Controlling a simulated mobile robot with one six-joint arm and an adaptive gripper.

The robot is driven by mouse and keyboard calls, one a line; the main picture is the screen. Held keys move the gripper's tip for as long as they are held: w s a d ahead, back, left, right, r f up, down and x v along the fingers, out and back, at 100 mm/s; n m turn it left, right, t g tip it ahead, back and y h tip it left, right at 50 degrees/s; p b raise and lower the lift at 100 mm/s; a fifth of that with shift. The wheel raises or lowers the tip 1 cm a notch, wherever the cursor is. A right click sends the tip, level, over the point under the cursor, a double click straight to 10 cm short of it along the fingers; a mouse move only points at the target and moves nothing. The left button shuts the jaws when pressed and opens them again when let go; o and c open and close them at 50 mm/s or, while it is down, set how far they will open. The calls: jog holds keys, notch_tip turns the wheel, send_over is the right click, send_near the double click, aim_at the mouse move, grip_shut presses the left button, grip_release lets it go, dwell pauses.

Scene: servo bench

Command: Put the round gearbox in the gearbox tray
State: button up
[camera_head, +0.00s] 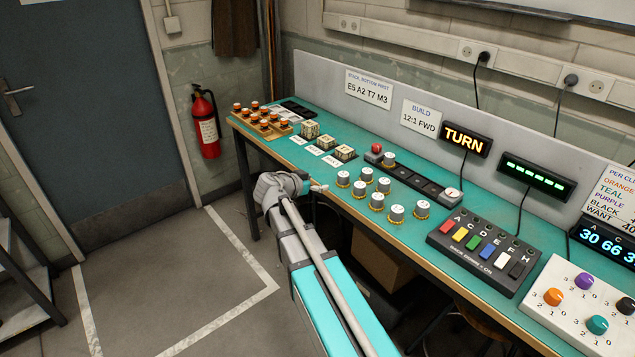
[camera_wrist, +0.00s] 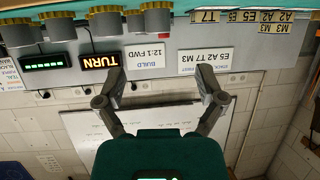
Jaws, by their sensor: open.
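Several round silver gearboxes with brass-coloured toothed bases (camera_head: 377,201) stand loosely grouped on the teal bench top, right of my gripper in the head view. A similar round piece (camera_head: 388,161) stands on a long black strip behind them. Round silver bodies (camera_wrist: 106,22) also show at the top of the upside-down wrist view. I cannot tell which one is meant. A dark low tray (camera_head: 297,108) lies at the bench's far left end; I cannot tell whether it is the gearbox tray. My gripper (camera_head: 318,187) is by the bench's front edge. Its fingers (camera_wrist: 160,80) are spread and empty.
A wooden rack of orange-topped parts (camera_head: 262,121) and several patterned blocks (camera_head: 323,142) with white cards stand left on the bench. A button box (camera_head: 484,250) and a white knob panel (camera_head: 572,305) stand right. The grey back panel (camera_head: 325,72) bounds the bench.

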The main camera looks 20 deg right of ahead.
dwell(0.4)
jog(key=s+a+f+n+g+y, duration=0.2)
jog(key=s+a+f+n+y, duration=0.1)
jog(key=s, duration=0.4)
jog(key=s+a+f+n+g+y, duration=0.2)
jog(key=s+a+f+n+y, duration=0.2)
jog(key=s+n+y, duration=0.1)
jog(key=s+a+f+n+g+y, duration=0.2)
jog(key=s+a+f+n+y, duration=0.2)
jog(key=s, duration=0.4)
jog(key=shift+s+a+f+n, duration=0.15)
jog(key=shift+s+f+n, duration=0.1)
jog(key=shift+s+n, duration=0.15)
jog(key=c, duration=0.4)
jog(key=shift+c, duration=0.2)
